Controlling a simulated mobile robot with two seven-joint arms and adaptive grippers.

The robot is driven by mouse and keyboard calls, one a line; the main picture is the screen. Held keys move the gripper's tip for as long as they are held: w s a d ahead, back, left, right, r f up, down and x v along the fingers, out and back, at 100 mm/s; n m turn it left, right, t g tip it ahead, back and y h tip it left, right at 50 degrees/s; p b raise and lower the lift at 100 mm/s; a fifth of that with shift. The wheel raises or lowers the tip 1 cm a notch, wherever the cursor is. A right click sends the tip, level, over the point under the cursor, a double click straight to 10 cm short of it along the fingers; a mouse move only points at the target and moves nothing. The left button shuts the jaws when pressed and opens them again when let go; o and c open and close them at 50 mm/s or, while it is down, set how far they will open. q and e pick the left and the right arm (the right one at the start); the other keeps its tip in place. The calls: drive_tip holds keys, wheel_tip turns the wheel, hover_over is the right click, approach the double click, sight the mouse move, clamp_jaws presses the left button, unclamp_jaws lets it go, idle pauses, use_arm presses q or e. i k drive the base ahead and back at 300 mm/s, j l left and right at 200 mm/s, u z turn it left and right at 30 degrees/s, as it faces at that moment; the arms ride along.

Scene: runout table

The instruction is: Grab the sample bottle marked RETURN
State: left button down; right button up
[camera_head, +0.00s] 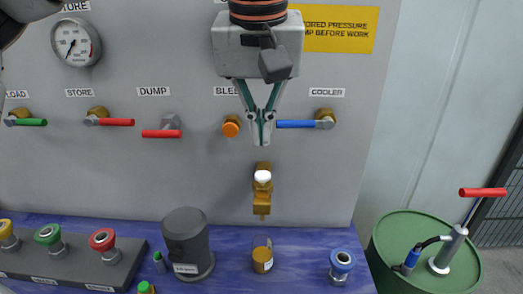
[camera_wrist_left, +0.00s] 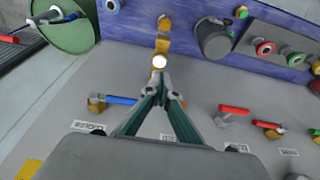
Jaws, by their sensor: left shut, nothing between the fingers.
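No marking reading RETURN is legible in these views. An amber-coloured open-topped vessel (camera_head: 262,256) stands on the blue bench below a brass tap with a white knob (camera_head: 262,178). My left gripper (camera_head: 263,141) is shut and empty, pointing down in front of the grey panel above the tap. In the left wrist view its fingertips (camera_wrist_left: 160,83) appear just short of the white knob (camera_wrist_left: 159,62). My right gripper is not in view.
A dark grey canister (camera_head: 187,245) stands left of the amber vessel, a blue knob (camera_head: 342,262) to its right. Coloured buttons (camera_head: 47,235) line the left. Valve levers, including a blue one (camera_head: 296,124), project from the panel. A green drum (camera_head: 428,238) stands at the right.

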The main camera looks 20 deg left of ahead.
sight(262, 245)
drive_tip(key=k, duration=1)
